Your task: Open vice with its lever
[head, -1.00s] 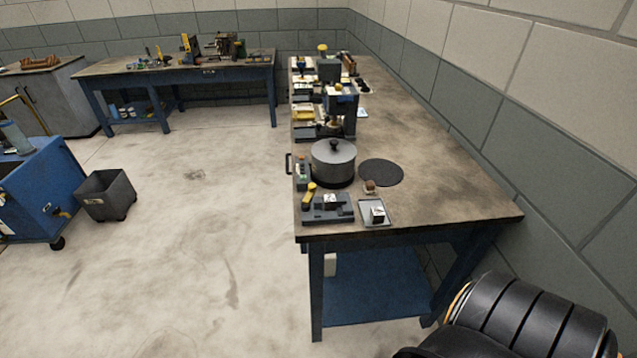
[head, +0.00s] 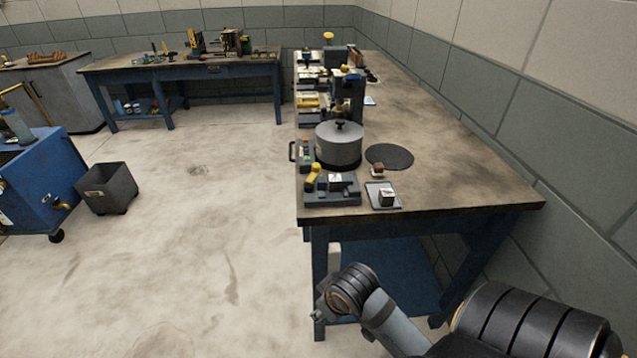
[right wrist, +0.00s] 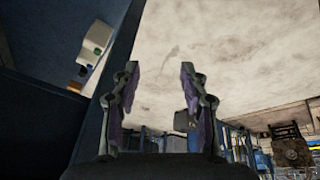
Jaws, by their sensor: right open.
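The vice (head: 345,197) is a low dark grey device at the near left corner of the long bench. Its yellow-ended lever (head: 314,174) stands up, tilted, at the vice's left side. A small block with a pale top (head: 336,181) sits at the vice; I cannot tell how tightly the jaws hold it. My right gripper (right wrist: 158,86) is open and empty in the right wrist view, with floor behind it. It is away from the lever. In the head view my right arm reaches in from the bottom right, below the bench top. My left gripper is out of view.
A tray (head: 373,201) with a small block lies right of the vice. A grey lidded pot (head: 338,144) stands behind it, beside a round dark mat (head: 390,156). The bench's front edge (head: 430,214) lies above my arm.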

